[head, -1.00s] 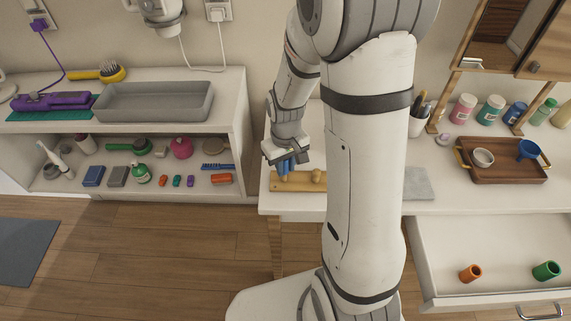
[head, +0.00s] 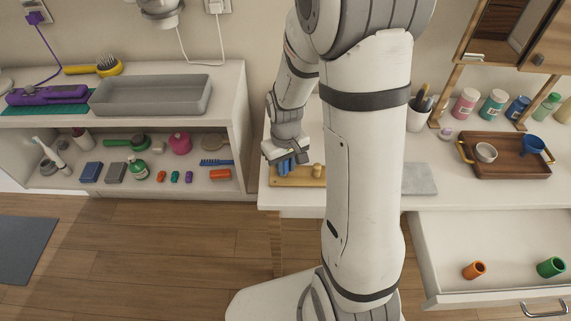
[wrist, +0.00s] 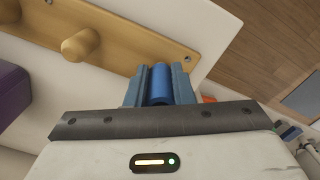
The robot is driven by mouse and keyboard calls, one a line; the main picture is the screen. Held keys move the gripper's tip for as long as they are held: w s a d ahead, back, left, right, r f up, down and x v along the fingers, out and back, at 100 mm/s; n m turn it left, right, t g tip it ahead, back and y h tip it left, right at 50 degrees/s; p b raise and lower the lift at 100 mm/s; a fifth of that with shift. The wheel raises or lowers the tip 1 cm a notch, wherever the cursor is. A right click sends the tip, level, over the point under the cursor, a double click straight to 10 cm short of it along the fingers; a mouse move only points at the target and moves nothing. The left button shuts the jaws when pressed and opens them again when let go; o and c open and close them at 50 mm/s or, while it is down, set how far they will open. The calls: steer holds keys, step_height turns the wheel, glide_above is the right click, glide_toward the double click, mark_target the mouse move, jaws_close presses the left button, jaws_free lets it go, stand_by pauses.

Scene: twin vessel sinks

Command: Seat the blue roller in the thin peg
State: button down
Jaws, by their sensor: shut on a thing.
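My gripper (wrist: 160,93) is shut on the blue roller (wrist: 158,86), which shows between its two blue-grey fingers in the wrist view. In the head view my gripper (head: 285,168) is at the left part of the wooden peg board (head: 297,182), on the counter's left end. A thick rounded peg (wrist: 82,44) stands on the board, clear of the fingers; it also shows in the head view (head: 318,171). The thin peg is not seen; the gripper and roller cover that part of the board. I cannot tell whether the roller is around it.
An open drawer (head: 505,250) at the lower right holds an orange cup-like piece (head: 474,270) and a green one (head: 551,267). A wooden tray (head: 500,172) and a grey slab (head: 419,180) are on the counter. A shelf unit (head: 225,110) with several items stands left.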

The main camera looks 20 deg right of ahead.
steer(key=shift+f+b, duration=0.6)
steer(key=shift+f, duration=0.25)
steer(key=c, duration=1.2)
jaws_free()
steer(key=shift+o, duration=0.2)
steer(key=shift+r, duration=0.1)
step_height(320, 180, up, 8)
steer(key=shift+p, duration=0.3)
